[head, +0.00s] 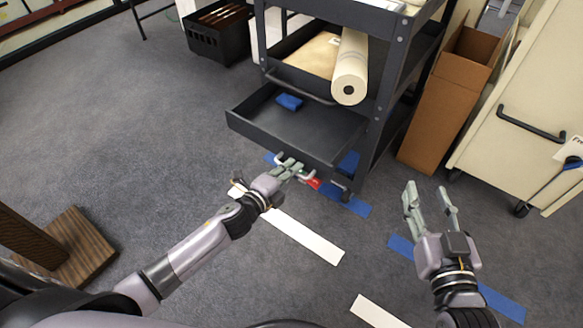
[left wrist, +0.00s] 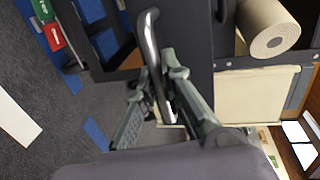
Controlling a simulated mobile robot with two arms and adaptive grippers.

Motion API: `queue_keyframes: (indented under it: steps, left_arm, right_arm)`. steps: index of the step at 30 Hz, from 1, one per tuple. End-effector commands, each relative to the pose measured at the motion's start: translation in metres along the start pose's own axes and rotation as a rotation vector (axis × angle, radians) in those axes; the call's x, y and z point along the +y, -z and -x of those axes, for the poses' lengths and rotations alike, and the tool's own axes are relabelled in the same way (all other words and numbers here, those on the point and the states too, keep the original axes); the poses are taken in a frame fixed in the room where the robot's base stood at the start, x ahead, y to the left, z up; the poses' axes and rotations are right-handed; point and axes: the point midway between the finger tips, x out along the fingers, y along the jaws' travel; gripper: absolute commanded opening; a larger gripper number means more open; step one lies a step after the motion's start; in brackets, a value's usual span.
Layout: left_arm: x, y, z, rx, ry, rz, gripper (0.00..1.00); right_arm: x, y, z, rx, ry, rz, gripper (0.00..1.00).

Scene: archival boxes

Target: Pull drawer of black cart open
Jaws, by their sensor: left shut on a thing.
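The black cart (head: 386,68) stands at the top centre of the head view. Its lower drawer (head: 310,127) sticks out from the frame, and its dark inside shows with a small blue item (head: 289,102) at the back. My left gripper (head: 296,168) is at the drawer's front face, shut on the metal handle (left wrist: 153,60). The left wrist view shows the bar between its fingers (left wrist: 155,88). My right gripper (head: 429,198) is open and empty over the floor, to the right of the drawer and apart from the cart.
A white roll (head: 350,70) lies on the cart's shelf above the drawer. A brown cardboard box (head: 455,95) and a cream cart (head: 520,120) stand at the right. A black crate (head: 217,42) is at the back left.

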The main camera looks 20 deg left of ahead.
Motion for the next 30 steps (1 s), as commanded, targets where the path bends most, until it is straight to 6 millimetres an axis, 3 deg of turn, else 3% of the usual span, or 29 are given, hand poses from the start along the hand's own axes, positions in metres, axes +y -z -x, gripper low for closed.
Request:
queue_keyframes:
  steps: [6, 7, 16, 26, 30]
  left_arm:
    - [0.001, 0.0, 0.0, 0.0, -0.001, 0.0, 0.0]
    - [0.001, 0.0, 0.0, 0.0, -0.001, 0.0, 0.09]
    - [0.0, 0.0, 0.0, 0.0, -0.001, 0.0, 0.29]
    - [0.0, 0.0, 0.002, 0.0, 0.0, 0.0, 0.29]
    - [0.001, 0.0, 0.015, 0.0, -0.002, 0.001, 0.29]
  right_arm:
    - [0.0, 0.0, 0.0, 0.0, 0.0, 0.0, 0.4]
    - [0.0, 0.0, 0.0, 0.0, 0.0, 0.0, 0.4]
    - [0.0, 0.0, 0.0, 0.001, -0.001, 0.0, 0.4]
    - [-0.001, 0.001, 0.0, 0.003, 0.002, 0.0, 0.4]
    - [0.0, 0.001, 0.0, 0.002, 0.001, 0.0, 0.4]
